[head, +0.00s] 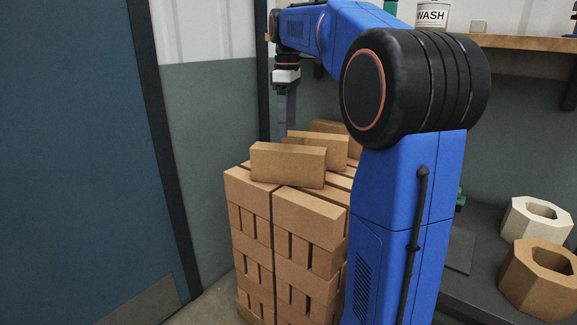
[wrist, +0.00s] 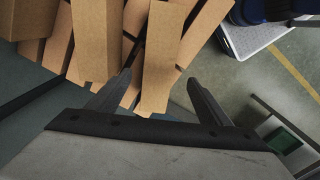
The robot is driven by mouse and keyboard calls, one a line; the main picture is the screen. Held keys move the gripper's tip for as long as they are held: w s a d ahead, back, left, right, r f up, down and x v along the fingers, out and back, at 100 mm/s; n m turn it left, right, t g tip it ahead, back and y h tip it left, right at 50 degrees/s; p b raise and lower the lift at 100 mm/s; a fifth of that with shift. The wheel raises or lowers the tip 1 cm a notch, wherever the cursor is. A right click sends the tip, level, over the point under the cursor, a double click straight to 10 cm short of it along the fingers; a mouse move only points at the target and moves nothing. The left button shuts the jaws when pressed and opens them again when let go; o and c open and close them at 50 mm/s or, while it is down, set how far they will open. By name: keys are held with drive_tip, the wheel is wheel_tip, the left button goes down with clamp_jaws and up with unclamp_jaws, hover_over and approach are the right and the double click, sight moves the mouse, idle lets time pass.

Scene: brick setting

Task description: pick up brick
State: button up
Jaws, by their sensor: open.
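Several tan bricks are stacked in a pile (head: 290,250) in the head view. On top stand a front brick (head: 288,163), one behind it (head: 335,148) and a third further back (head: 335,126), partly hidden. My gripper (head: 286,132) points down over the far side of the pile, its tips close to the second brick. In the wrist view my gripper (wrist: 160,76) is open and empty. A brick (wrist: 168,55) shows in the gap between the fingers, and another (wrist: 97,40) lies to the left. I cannot tell how far the tips are above the bricks.
A blue door or panel (head: 80,150) stands at the left. At the right a dark bench holds hollow octagonal blocks (head: 542,277). A wooden shelf (head: 520,43) with a white WASH tub (head: 432,16) is above. Open floor (wrist: 250,90) lies right of the pile in the wrist view.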

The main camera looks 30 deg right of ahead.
sight(288, 161)
wheel_tip(288, 161, down, 13)
drive_tip(key=shift+d+f, duration=0.1)
drive_tip(key=shift+d, duration=0.05)
idle(0.5)
clamp_jaws()
